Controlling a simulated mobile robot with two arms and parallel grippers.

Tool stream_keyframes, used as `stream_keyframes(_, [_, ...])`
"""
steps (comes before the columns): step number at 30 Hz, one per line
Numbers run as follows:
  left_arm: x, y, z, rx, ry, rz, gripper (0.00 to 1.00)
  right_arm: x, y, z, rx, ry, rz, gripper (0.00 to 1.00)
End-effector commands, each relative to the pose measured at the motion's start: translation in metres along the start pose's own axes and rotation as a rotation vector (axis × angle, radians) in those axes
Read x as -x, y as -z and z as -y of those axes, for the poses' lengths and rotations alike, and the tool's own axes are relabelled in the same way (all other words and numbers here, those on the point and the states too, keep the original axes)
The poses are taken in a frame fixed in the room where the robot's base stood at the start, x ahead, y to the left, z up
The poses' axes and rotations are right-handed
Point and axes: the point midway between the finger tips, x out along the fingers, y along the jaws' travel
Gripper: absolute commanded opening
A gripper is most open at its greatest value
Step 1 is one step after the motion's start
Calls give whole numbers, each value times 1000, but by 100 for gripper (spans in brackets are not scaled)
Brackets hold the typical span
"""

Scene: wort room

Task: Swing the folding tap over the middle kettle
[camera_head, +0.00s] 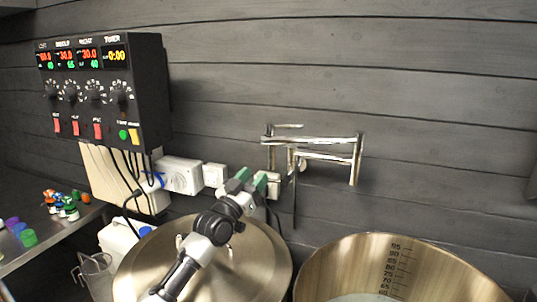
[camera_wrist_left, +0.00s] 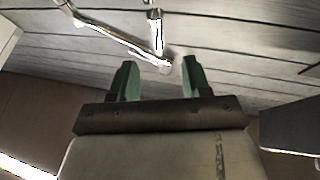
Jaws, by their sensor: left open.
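The chrome folding tap (camera_head: 325,156) is fixed to the dark plank wall, its jointed arms folded to the right and one end hanging down. In the left wrist view, chrome tap pipes (camera_wrist_left: 112,36) show at the top, beyond the fingers. My left gripper (camera_head: 251,182), with green fingertips, is open and empty just left of and below the tap, apart from it. It also shows in the left wrist view (camera_wrist_left: 160,78). An open steel kettle (camera_head: 440,276) with a volume scale stands at lower right. A lidded kettle (camera_head: 258,262) stands left of it, under my left arm. I cannot tell which is the middle one.
A black control box (camera_head: 105,90) with displays, knobs and hanging cables is on the wall at left. White sockets (camera_head: 180,175) sit beside the gripper. A steel side table (camera_head: 50,232) holds small coloured caps. The wall right of the tap is clear.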

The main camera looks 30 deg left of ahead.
Motion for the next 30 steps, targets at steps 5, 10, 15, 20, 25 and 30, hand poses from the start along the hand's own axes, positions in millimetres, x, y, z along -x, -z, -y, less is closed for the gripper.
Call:
stream_keyframes(5, [-30, 0, 0, 1, 0, -4, 48, -5, 2, 0, 0, 0, -3, 43])
stream_keyframes(10, [-57, -1, 0, 0, 0, -3, 48, -12, 4, 2, 2, 2, -9, 43])
stream_keyframes(15, [-78, -1, 0, 0, 0, -2, 48, -20, 10, 8, 1, 10, -19, 43])
stream_keyframes(20, [-89, -1, 0, 0, 0, -1, 48, -24, 11, 13, 1, 16, -21, 43])
stream_keyframes(25, [-94, 0, 0, -1, 0, 1, 48, -24, 11, 12, 2, 15, -21, 43])
stream_keyframes(30, [-94, 0, 0, -1, 0, 1, 48, -24, 10, 8, 3, 10, -19, 43])
